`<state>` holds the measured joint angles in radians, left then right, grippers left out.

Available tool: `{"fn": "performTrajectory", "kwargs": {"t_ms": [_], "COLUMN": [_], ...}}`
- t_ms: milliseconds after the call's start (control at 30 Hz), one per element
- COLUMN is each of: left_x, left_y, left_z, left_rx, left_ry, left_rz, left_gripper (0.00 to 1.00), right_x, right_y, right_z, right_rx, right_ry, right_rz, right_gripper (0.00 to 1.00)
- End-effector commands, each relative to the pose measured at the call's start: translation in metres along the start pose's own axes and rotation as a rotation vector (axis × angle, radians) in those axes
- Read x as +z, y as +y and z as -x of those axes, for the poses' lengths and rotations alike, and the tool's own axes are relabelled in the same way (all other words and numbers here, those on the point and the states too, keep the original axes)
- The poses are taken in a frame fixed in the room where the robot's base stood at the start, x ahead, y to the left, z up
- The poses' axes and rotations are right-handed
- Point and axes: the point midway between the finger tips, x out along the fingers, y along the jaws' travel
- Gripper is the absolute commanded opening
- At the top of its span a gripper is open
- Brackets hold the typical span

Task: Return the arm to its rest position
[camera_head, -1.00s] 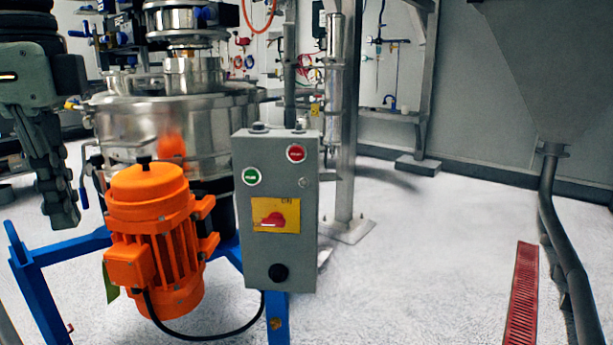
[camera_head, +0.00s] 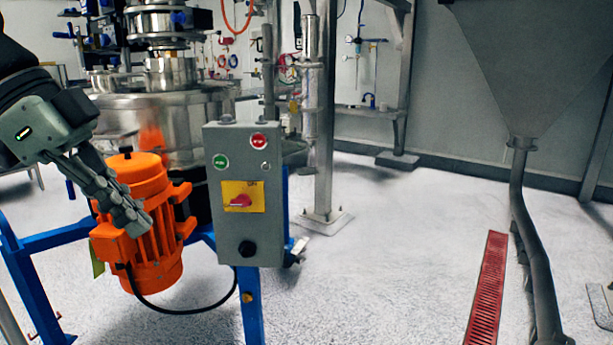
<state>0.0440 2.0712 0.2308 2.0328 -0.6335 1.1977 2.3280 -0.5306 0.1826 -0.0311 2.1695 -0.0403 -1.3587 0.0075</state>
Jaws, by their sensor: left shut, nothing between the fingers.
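My left gripper (camera_head: 135,222) comes in from the left in the head view. Its dark fingers are shut with nothing between them. They point down and to the right, in front of the orange motor (camera_head: 148,185), and hide part of it. I cannot tell whether they touch the motor. The grey control box (camera_head: 244,205) stands just right of the gripper, apart from it. It has a green button (camera_head: 220,161), a red button (camera_head: 258,140) and a red switch on a yellow plate (camera_head: 241,201). My right gripper is not in view.
A steel sifter vessel (camera_head: 190,112) stands behind the motor. A blue frame (camera_head: 250,305) carries the motor and box. A steel post (camera_head: 323,130) rises behind the box. The pale floor (camera_head: 390,260) is open up to the red drain grate (camera_head: 488,285) and grey pipe (camera_head: 530,230).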

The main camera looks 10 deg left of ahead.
Motion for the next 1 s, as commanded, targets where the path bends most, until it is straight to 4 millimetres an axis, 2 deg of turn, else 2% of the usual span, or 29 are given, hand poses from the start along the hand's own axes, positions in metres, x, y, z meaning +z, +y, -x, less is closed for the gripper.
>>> {"fn": "performTrajectory", "kwargs": {"t_ms": [167,233,300,367,467,500,567,600,667,700,767,800,867,900,967,1000], "left_x": [-0.03,-0.038,-0.038,-0.028,0.009,0.03,0.068,0.094,0.132,0.156,0.19,0.211,0.239,0.256,0.278,0.29], "left_y": [-0.038,-0.062,-0.091,-0.117,-0.158,-0.172,-0.189,-0.196,-0.199,-0.198,-0.19,-0.182,-0.166,-0.152,-0.128,-0.11], "left_z": [-0.025,-0.03,-0.033,-0.036,-0.047,-0.056,-0.075,-0.09,-0.116,-0.135,-0.164,-0.186,-0.218,-0.24,-0.273,-0.295], "left_rx": [-0.083,-0.175,-0.307,-0.442,-0.685,-0.78,-0.914,-0.989,-1.074,-1.115,-1.156,-1.168,-1.17,-1.159,-1.127,-1.095], "left_ry": [0.402,0.58,0.742,0.849,0.942,0.947,0.918,0.88,0.802,0.74,0.638,0.565,0.454,0.378,0.267,0.193], "left_rz": [-0.101,-0.117,-0.103,-0.067,0.048,0.11,0.216,0.288,0.391,0.455,0.547,0.607,0.686,0.735,0.802,0.841], "left_gripper": [0.0,0.0,0.0,0.0,0.0,0.0,0.0,0.0,0.0,0.0,0.0,0.0,0.0,0.0,0.0,0.0], "right_x": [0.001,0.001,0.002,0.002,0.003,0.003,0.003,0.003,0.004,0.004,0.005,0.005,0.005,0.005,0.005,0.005], "right_y": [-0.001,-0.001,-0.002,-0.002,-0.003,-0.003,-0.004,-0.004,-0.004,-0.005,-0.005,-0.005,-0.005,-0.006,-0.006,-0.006], "right_z": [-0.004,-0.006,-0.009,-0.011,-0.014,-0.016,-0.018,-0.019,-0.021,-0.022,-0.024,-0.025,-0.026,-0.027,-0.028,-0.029], "right_rx": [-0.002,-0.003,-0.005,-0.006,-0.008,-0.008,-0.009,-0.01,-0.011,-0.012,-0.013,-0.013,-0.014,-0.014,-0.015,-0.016], "right_ry": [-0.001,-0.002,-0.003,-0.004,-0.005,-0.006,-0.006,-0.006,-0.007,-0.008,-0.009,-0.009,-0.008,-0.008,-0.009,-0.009], "right_rz": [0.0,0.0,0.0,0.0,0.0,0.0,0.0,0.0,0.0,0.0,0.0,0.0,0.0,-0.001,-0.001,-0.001], "right_gripper": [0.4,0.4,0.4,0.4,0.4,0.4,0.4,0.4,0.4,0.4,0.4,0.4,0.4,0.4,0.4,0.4]}}
